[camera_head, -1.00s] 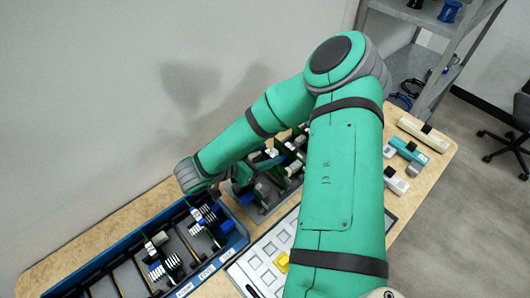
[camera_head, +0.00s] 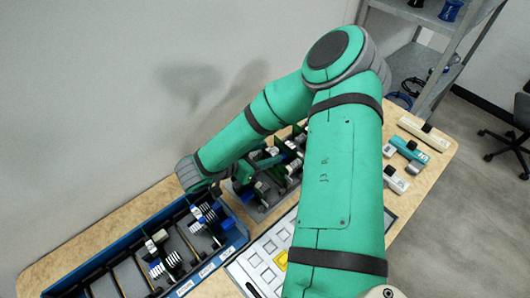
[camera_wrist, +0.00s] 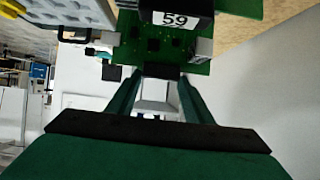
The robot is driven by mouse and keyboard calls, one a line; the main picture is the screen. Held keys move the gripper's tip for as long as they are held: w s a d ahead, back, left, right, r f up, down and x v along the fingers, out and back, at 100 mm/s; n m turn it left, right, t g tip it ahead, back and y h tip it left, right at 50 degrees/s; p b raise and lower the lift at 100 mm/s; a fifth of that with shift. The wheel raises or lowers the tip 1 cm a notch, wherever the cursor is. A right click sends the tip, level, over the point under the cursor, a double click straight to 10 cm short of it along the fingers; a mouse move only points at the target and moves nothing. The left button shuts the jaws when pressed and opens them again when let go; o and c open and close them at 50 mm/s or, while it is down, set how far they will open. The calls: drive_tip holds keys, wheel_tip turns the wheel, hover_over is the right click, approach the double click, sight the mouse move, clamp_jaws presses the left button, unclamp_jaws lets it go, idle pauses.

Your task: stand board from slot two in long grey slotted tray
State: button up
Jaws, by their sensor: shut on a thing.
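In the wrist view my gripper (camera_wrist: 157,88) is shut on a green circuit board (camera_wrist: 150,45), which carries a black part labelled 59 and light connectors. In the head view my arm hides most of the gripper and the held board. The long grey slotted tray (camera_head: 247,205) lies on the table behind my arm, with several boards (camera_head: 292,150) standing in it. My wrist is above the area between this tray and the blue tray. I cannot tell whether the held board touches the grey tray or which slot is below it.
A blue slotted tray (camera_head: 212,264) with several boards and empty slots lies at the left. A white panel with square pockets (camera_head: 262,262) is in front of the grey tray. Several small devices (camera_head: 404,150) lie at the table's right end. A wall stands behind.

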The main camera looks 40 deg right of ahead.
drive_tip(key=shift+f, duration=0.25)
drive_tip(key=shift+d+f, duration=0.1)
drive_tip(key=shift+f, duration=0.45)
idle(1.1)
drive_tip(key=shift+f, duration=0.7)
drive_tip(key=shift+w, duration=0.1)
idle(0.4)
drive_tip(key=shift+f, duration=0.45)
idle(0.7)
